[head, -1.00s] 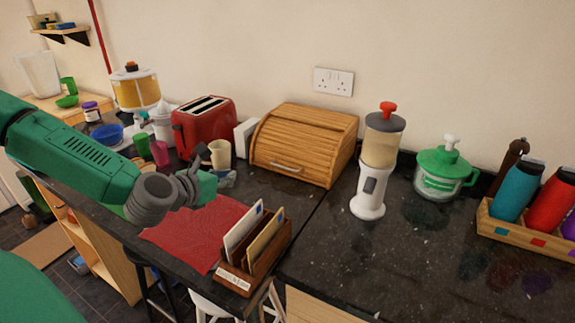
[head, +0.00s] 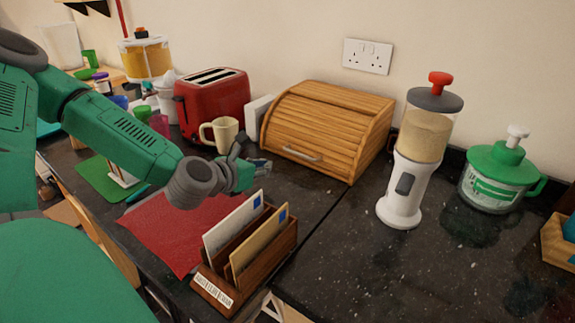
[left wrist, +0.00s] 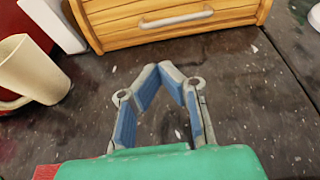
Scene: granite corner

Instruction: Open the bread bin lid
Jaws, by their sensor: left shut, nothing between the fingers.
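The wooden bread bin (head: 330,125) stands against the wall with its slatted roll-top lid (head: 325,112) closed. A silver bar handle (head: 302,152) runs along the lid's lower front. In the left wrist view the bin's front (left wrist: 120,30) and handle (left wrist: 177,18) show at the top. My left gripper (head: 262,167) is in front of the bin's left part, apart from the handle. In the left wrist view its blue-padded fingertips (left wrist: 168,72) come together with nothing held, pointing toward the bin. My right gripper is in neither current view.
A cream mug (head: 220,134) and red toaster (head: 212,100) stand left of the bin. A white dispenser (head: 405,180) stands right. The dark counter before the bin is clear.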

